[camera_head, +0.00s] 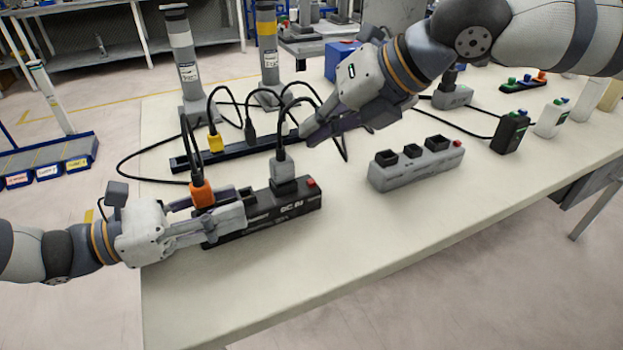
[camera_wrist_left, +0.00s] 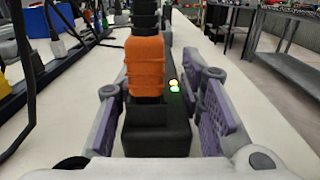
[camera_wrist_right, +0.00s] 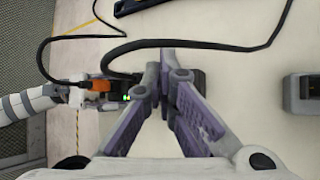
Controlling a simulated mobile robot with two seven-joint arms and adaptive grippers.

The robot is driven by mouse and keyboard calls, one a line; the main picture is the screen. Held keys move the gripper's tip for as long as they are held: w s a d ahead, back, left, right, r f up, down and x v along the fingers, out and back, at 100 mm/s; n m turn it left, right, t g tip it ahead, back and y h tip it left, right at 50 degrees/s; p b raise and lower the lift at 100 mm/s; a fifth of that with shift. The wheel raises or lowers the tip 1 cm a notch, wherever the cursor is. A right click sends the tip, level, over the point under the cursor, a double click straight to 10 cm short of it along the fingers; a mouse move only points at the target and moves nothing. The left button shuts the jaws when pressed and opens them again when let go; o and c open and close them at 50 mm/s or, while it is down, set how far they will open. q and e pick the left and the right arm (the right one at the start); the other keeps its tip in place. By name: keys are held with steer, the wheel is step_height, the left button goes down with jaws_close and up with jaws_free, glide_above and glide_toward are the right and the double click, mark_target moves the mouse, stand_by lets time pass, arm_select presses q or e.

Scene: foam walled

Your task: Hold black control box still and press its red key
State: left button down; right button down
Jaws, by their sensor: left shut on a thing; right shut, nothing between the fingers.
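The black control box (camera_head: 262,215) lies on the table with a grey plug (camera_head: 284,168) and an orange plug (camera_head: 200,193) standing in it. Its red key (camera_head: 311,182) is on top at the right end. My left gripper (camera_head: 240,205) is shut on the box's left end; in the left wrist view its purple pads flank the black body (camera_wrist_left: 158,138). My right gripper (camera_head: 308,138) is shut and empty, in the air above and behind the key. In the right wrist view its closed fingers (camera_wrist_right: 167,75) cover much of the box, and the red key is hidden.
A grey socket box (camera_head: 415,165) with its own red key stands to the right. A long black strip (camera_head: 235,143) with a yellow plug (camera_head: 215,143) lies behind, with loose cables arching around. The front of the table is clear.

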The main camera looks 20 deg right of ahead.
stand_by(0.4)
arm_select(q)
steer(key=c, duration=1)
jaws_free()
